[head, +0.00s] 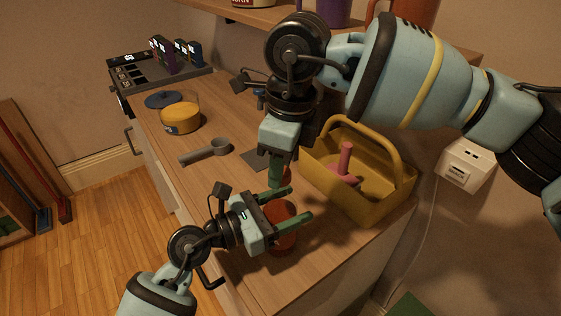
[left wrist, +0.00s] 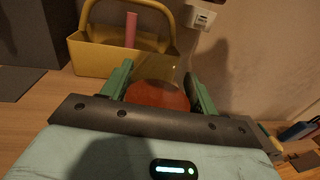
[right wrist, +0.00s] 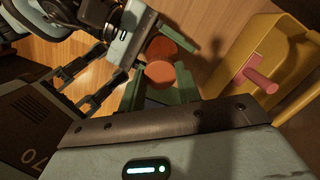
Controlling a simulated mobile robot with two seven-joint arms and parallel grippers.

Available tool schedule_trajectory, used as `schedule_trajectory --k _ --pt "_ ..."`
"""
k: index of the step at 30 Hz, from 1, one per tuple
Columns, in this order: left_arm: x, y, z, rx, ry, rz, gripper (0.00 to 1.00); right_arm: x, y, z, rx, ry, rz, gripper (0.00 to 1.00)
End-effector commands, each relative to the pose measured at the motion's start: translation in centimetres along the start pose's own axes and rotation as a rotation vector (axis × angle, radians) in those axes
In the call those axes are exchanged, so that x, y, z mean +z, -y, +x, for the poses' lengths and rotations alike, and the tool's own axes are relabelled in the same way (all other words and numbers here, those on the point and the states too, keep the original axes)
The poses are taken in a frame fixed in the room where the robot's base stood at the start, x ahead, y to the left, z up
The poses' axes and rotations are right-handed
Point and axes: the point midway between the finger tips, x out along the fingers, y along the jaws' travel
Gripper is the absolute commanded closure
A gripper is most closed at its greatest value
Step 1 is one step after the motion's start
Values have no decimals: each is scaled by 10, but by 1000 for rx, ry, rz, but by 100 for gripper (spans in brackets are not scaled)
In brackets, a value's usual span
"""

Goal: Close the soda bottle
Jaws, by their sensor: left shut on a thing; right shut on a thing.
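The soda bottle (head: 283,212) is reddish-orange and stands near the counter's front right part. My left gripper (head: 290,207) is shut around its side. In the left wrist view the orange bottle body (left wrist: 157,96) sits between the green fingers, with a translucent yellowish part above it. My right gripper (head: 281,180) points down from above, close over the bottle. It is shut on a small red round piece, which looks like the cap (right wrist: 160,73). The bottle's neck is hidden, so I cannot tell whether cap and bottle touch.
A yellow tool caddy (head: 345,195) with a pink-handled item (head: 345,160) stands just right of the grippers. A yellow pot (head: 181,117), a grey scoop (head: 205,151) and a stove (head: 150,78) are further back left. The counter's left edge lies near my left arm.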

Motion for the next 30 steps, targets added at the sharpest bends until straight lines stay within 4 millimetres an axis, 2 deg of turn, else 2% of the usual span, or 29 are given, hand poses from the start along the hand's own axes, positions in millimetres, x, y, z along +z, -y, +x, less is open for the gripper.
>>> schedule_trajectory --k 24,25,30 --pt "0 0 0 0 0 0 81 -2 0 12 0 -1 0 87" --pt "0 0 0 0 0 0 100 -1 0 11 0 0 1 87" --pt "0 0 0 0 0 0 100 -1 0 11 -10 -1 76 87"
